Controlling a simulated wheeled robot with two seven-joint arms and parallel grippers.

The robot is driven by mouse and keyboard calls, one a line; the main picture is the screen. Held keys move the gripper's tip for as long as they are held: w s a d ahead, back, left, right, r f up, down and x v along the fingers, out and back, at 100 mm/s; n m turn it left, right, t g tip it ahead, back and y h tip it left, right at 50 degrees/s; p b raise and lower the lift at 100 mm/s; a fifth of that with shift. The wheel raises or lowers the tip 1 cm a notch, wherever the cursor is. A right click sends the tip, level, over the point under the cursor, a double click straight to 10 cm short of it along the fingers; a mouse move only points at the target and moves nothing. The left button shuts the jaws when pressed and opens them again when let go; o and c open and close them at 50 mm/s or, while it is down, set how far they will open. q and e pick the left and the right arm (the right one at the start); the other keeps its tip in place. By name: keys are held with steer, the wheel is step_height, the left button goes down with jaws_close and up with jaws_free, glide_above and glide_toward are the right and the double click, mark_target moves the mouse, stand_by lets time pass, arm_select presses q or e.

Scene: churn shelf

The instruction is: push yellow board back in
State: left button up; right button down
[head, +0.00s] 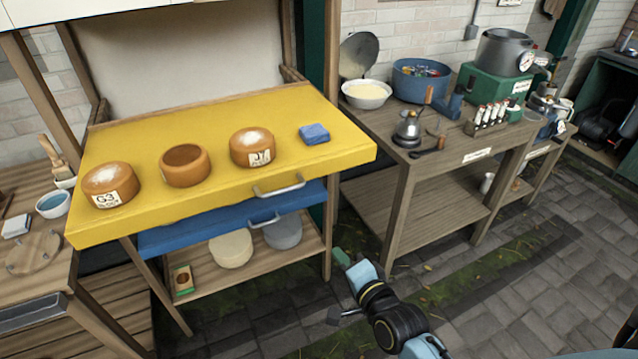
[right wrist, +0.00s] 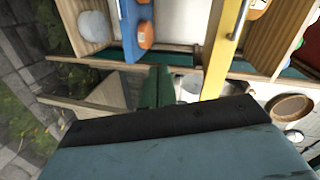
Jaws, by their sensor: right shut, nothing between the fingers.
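The yellow board (head: 220,195) is a thick shelf board that sticks out toward me from the wooden rack, above a blue board. It carries orange cheese wheels (head: 252,147) and a small blue block (head: 314,134). A metal handle (head: 279,187) is on its front edge. My right gripper (head: 342,258) is shut and empty, low and to the right of the yellow board, apart from it. In the right wrist view the gripper's green fingers (right wrist: 158,88) show close together, with the yellow board (right wrist: 217,65) to their right. My left gripper is not in view.
The blue board (head: 200,232) also sticks out, less far, with a handle. Pale wheels (head: 231,248) sit on the wooden shelf below. A wooden table (head: 400,168) with pots and tools stands at right. A side counter (head: 40,255) is at left. The paved floor (head: 480,320) is clear.

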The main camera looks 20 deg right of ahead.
step_height(320, 180, up, 10)
steer(key=d+m+t, duration=0.1)
steer(key=m+t, duration=0.1)
steer(key=m, duration=0.1)
glide_toward(313, 169)
steer(key=shift+t+h, duration=0.3)
steer(key=w, duration=0.7)
steer(key=shift+a+f, duration=0.2)
steer(key=shift+f, duration=0.15)
